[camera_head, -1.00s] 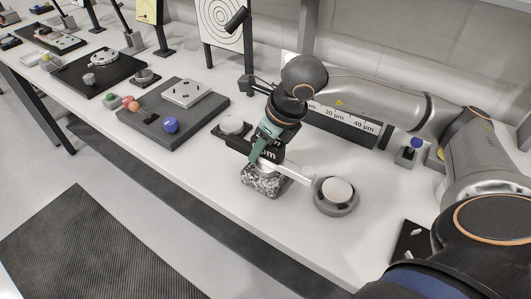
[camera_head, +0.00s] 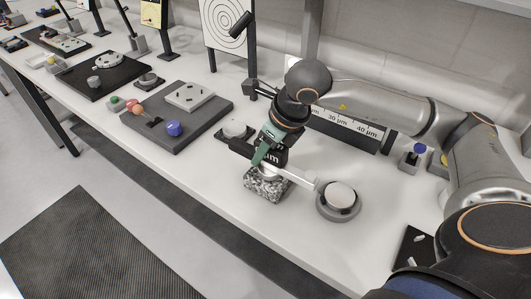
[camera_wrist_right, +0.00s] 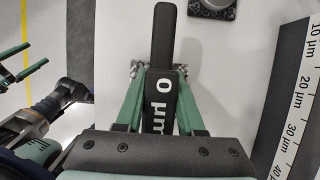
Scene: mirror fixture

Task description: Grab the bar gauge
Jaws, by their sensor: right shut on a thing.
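The bar gauge is a black bar with white "0 µm" lettering (camera_wrist_right: 160,80). It points away from my right gripper (camera_wrist_right: 162,112) in the right wrist view, with a green finger on each side. My right gripper (camera_head: 266,148) is shut on it. In the head view the dark gauge (camera_head: 271,157) shows partly behind the fingers, just above a speckled granite block (camera_head: 266,188). I cannot tell how large the gap is. My left gripper (camera_wrist_right: 24,62) shows only at the left edge of the right wrist view, its green fingers apart and empty.
A white rod (camera_head: 303,182) runs from the granite block to a round grey base with a white cap (camera_head: 341,195). A long µm scale (camera_head: 345,126) stands behind my right arm. A grey plate (camera_head: 205,118) with coloured balls lies left. The front table strip is clear.

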